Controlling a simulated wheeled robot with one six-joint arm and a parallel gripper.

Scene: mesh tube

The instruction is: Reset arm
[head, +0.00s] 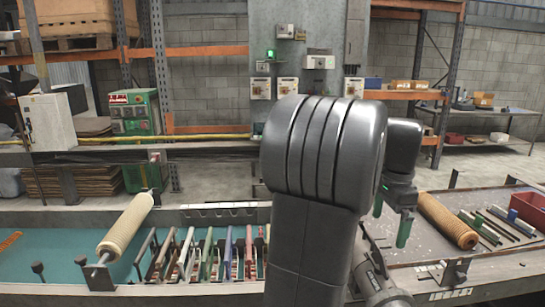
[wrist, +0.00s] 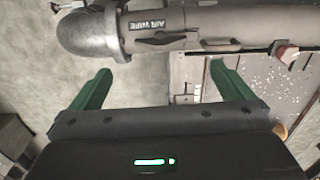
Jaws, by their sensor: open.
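My gripper (head: 391,216) hangs at the right of the head view, beside my dark grey arm, which fills the middle. Its two green fingers point down, apart, with nothing between them. The wrist view shows the same fingers (wrist: 160,68) spread wide and empty. The gripper appears in front of the right worktable (head: 410,262); its exact height above it cannot be told. My arm hides part of the bench middle.
A pale ribbed tube (head: 127,226) lies tilted on a holder at the left. A brown ribbed tube (head: 447,221) lies on the right worktable, near several rods and a red bin (head: 528,207). Several coloured slats (head: 208,255) stand in a rack on the teal bench (head: 60,265).

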